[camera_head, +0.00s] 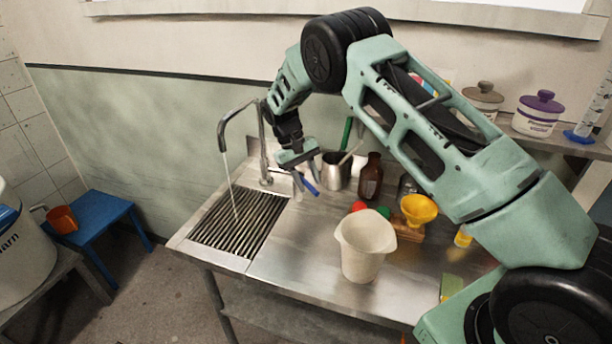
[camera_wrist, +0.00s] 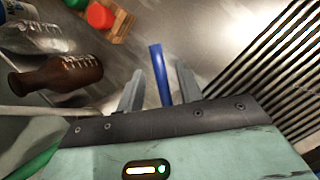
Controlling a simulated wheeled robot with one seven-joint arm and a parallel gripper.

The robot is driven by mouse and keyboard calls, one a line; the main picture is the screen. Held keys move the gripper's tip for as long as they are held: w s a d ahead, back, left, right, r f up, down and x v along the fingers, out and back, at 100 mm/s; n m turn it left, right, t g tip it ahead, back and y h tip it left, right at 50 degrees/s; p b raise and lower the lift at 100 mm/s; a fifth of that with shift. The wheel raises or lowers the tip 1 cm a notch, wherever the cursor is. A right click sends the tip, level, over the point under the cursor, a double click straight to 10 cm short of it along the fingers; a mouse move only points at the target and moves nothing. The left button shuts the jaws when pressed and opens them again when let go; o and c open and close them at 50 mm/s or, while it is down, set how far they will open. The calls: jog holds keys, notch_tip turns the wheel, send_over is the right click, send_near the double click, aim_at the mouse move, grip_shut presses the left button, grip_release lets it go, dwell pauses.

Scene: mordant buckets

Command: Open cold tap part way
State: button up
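The tap spout (camera_head: 222,135) arches over the slatted drain grille (camera_head: 212,238) at the left of the steel counter. A thin pale stream (camera_head: 229,182) runs from the spout down to the grille. A blue lever (camera_head: 309,187), apparently the cold tap's handle, sticks out by my gripper (camera_head: 305,176). In the wrist view the blue lever (camera_wrist: 159,72) lies between the two grey fingers of my gripper (camera_wrist: 159,69). The fingers are open, with a gap visible on each side of the lever. The lever's base is hidden by the gripper body.
A white jug (camera_head: 365,246) stands at the counter's front. A yellow funnel (camera_head: 419,208) is farther right. The counter between grille and jug is clear.

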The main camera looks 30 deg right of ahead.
jog(key=b+v, duration=0.3)
jog(key=v, duration=1.4)
jog(key=shift+r, duration=0.2)
jog(key=shift+a, duration=0.15)
